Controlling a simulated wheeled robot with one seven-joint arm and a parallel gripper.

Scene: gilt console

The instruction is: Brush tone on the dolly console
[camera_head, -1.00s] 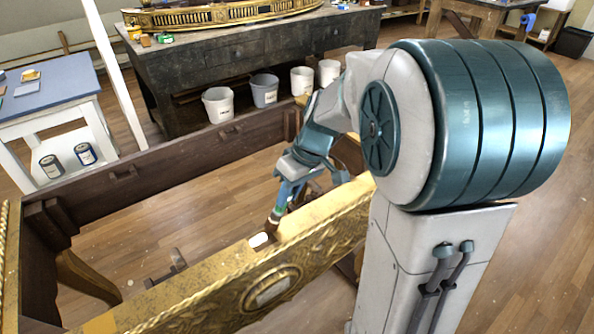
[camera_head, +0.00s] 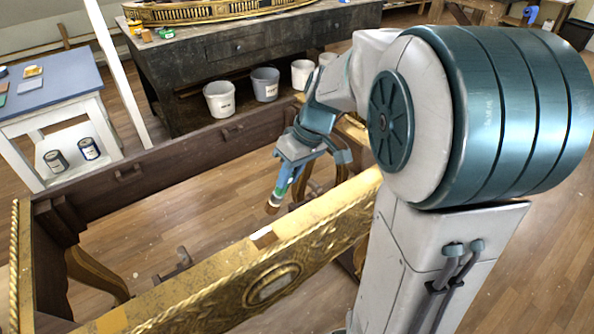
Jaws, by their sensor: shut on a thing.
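The gilt console (camera_head: 208,295) runs across the front, with a carved gold apron, an oval medallion and a dark wooden frame (camera_head: 150,168) behind. On its top edge is a pale bare patch (camera_head: 264,237). My gripper (camera_head: 289,172) is above the open inside of the frame, behind the gold rail. The brush tip looks apart from the rail. My arm hides part of the console's right side.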

